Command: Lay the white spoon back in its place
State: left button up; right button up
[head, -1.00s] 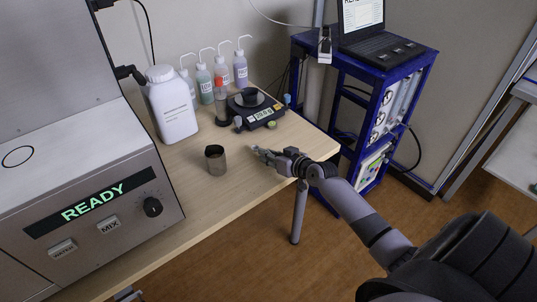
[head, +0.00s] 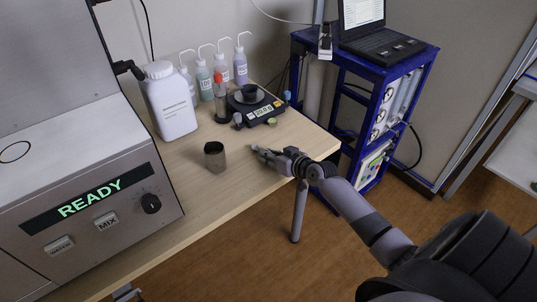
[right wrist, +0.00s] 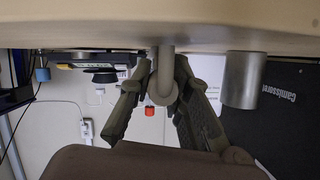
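My right gripper (head: 259,152) is low over the front right part of the table, its fingers apart. In the right wrist view, which looks upside down, its fingers (right wrist: 161,72) stand either side of a pale stem with a round end (right wrist: 163,90). This may be the white spoon, but I cannot tell for sure. No firm grip on it shows. No spoon stands out in the head view. A metal cup (head: 215,158) stands left of the gripper, and in the right wrist view it is on the right (right wrist: 242,80). My left gripper is not in view.
A black scale (head: 262,112) with a dark dish stands behind the gripper. A red-capped tube (head: 220,104), a white jug (head: 172,108) and several wash bottles (head: 221,72) stand farther back. The analyser (head: 95,205) fills the left. The table's front (head: 205,190) is clear.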

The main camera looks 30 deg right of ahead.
jog(key=o, duration=0.4)
jog(key=shift+o, duration=0.2)
jog(key=v, duration=1.2)
